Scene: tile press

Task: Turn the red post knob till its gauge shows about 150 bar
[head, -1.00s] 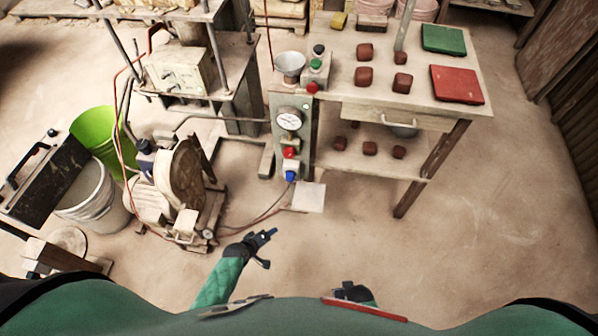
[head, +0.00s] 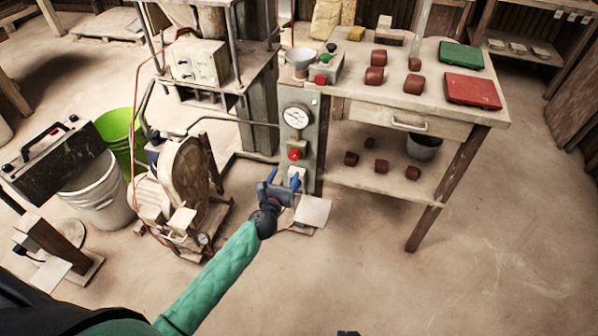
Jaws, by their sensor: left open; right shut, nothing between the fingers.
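The red post knob (head: 294,154) sits on the front of the grey post, below the round white gauge (head: 297,116). The gauge's needle and numbers are too small to read. Only a dark bit of my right gripper (head: 348,333) shows at the bottom edge, far from the post.
A wooden table (head: 480,112) with clay blocks, a green tile (head: 461,55) and a red tile (head: 472,90) stands right of the post. A motor with a big wheel (head: 184,185) stands left. A pale foot plate (head: 312,211) lies below the post. The floor at right is clear.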

